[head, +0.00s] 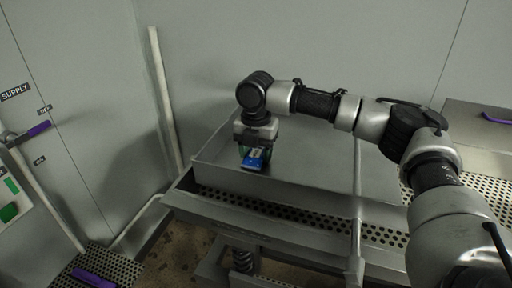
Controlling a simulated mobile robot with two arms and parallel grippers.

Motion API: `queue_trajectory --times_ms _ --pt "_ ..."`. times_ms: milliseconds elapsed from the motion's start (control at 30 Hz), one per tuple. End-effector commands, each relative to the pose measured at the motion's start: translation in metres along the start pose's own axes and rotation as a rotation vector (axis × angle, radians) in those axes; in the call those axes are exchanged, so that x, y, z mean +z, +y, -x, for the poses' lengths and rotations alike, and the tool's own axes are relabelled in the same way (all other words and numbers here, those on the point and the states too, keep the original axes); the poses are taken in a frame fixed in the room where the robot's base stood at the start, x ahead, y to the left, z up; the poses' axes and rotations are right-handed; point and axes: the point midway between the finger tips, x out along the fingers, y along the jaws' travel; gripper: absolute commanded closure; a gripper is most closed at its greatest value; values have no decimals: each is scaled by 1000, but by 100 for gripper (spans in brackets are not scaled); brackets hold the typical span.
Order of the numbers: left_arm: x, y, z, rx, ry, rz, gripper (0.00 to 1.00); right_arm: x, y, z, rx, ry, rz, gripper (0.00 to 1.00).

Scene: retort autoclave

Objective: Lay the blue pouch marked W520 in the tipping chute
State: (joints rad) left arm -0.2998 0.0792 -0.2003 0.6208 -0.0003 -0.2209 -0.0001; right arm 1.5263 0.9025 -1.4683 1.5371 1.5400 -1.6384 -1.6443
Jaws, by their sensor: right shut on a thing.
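My right gripper (257,146) points down over the grey metal chute (310,170) in the middle of the view. It is shut on a blue pouch (256,158) with a pale patch on its face. The pouch hangs below the fingers, close to the chute's floor; I cannot tell whether it touches. The marking on the pouch is too small to read. The fingers are partly hidden by the wrist and the pouch. My left gripper is not in view.
A perforated strip (290,212) runs along the chute's front. A pale pole (165,100) stands at the chute's left. A purple lever (38,130) is on the left wall. A box with a purple handle (485,120) stands at the right. A perforated step (115,265) lies at lower left.

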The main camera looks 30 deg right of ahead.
Motion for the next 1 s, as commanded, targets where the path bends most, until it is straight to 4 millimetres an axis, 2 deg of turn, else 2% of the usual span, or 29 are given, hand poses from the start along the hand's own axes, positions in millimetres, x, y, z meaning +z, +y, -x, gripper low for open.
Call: queue_trajectory --times_ms 233,267,400,433,767,867,1000 --pt "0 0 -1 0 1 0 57 0 0 -2 1 1 0 71" --pt "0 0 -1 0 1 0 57 0 0 -2 1 0 0 46" --pt "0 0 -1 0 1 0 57 0 0 -2 1 0 0 25" --pt "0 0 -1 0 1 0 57 0 0 -2 1 0 0 22" --pt "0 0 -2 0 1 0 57 0 0 2 2 0 0 22" --pt "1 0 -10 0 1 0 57 0 1 12 5 -1 0 22" --pt "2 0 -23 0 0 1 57 0 2 39 7 -2 0 22"
